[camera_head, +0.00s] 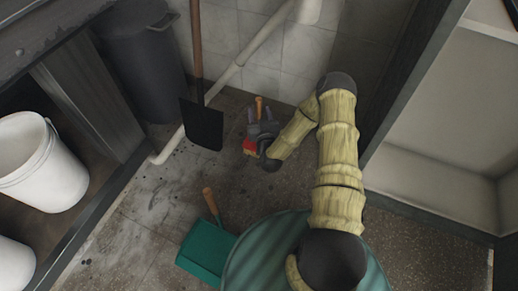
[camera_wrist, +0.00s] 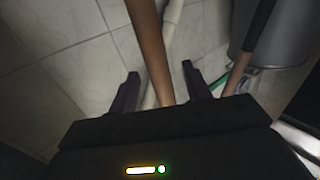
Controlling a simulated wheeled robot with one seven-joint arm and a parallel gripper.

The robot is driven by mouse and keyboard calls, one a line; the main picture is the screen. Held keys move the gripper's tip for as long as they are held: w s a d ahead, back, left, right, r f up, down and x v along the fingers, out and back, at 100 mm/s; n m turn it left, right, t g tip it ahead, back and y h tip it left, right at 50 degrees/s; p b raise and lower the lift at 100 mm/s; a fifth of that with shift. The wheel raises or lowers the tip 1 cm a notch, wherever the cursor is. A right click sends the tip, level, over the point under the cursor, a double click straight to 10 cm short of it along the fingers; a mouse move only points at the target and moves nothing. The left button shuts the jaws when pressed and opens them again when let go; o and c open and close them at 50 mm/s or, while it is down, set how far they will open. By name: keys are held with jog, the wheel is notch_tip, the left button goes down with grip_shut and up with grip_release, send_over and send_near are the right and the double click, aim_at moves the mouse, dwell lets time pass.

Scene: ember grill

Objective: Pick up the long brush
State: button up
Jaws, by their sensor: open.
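The long brush stands on the floor near the tiled wall. Its wooden handle (camera_head: 259,104) shows above my gripper (camera_head: 263,130) in the head view, and its red head (camera_head: 250,147) shows just below. In the wrist view the wooden handle (camera_wrist: 149,45) runs down between the two dark fingers of my gripper (camera_wrist: 160,74). The fingers are apart, with a visible gap on each side of the handle. The lower part of the handle is hidden behind the gripper body in the wrist view.
A black shovel (camera_head: 202,124) with a long wooden handle stands left of the brush, by a dark bin (camera_head: 145,65). A white pipe (camera_head: 263,33) runs along the wall. A teal dustpan (camera_head: 207,250) lies in front. A shelf unit (camera_head: 440,110) stands right.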

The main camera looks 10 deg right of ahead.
jog(key=w+b, duration=0.2)
jog(key=w, duration=0.1)
jog(key=shift+w+d, duration=0.1)
jog(key=shift+w+r, duration=0.1)
jog(key=shift+w, duration=0.15)
grip_shut()
jog(key=shift+r, duration=0.1)
notch_tip(320, 180, up, 10)
jog(key=p, duration=0.6)
dwell(0.6)
